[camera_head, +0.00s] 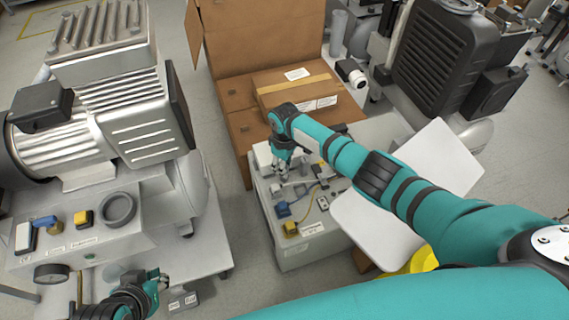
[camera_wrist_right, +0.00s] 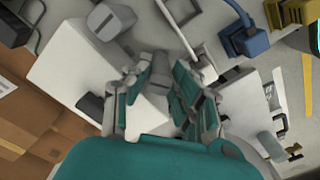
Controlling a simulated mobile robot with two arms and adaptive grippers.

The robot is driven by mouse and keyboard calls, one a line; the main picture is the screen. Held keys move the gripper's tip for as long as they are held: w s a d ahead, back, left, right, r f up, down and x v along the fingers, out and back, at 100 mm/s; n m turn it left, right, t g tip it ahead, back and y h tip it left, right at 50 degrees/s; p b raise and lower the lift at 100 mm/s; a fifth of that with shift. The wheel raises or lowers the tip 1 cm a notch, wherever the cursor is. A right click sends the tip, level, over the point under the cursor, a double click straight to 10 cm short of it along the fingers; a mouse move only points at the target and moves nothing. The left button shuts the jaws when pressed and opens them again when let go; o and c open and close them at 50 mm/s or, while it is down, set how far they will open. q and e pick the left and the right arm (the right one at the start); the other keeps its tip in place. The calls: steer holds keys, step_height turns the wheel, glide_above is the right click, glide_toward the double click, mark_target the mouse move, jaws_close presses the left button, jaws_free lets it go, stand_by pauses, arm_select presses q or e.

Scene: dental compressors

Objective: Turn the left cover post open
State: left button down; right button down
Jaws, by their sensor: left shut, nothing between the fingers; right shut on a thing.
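My right gripper (camera_head: 283,174) reaches down to the control panel of the middle unit (camera_head: 318,240). In the right wrist view its fingers (camera_wrist_right: 168,92) are closed around a grey post (camera_wrist_right: 161,74). A second grey post-like knob (camera_wrist_right: 111,19) stands apart from the fingers at the upper left of that view. I cannot tell by sight which one is the left cover post; the fingers hide part of the held one. My left gripper (camera_head: 157,281) is shut and empty at the lower left of the head view, beside the left compressor.
Blue (camera_head: 283,209) and yellow (camera_head: 291,229) fittings sit on the panel near the right gripper. A cardboard box (camera_head: 300,90) is behind. A white flat panel (camera_head: 440,160) lies under my right arm. The left compressor (camera_head: 100,130) stands across a floor gap (camera_head: 236,235).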

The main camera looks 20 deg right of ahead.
arm_select(q)
steer(key=shift+s+a+f+g, duration=0.2)
steer(key=shift+s+g, duration=0.1)
steer(key=shift+s, duration=0.15)
arm_select(e)
steer(key=c, duration=1.4)
jaws_free()
steer(key=shift+r, duration=0.15)
step_height(320, 180, up, 12)
steer(key=shift+a, duration=0.1)
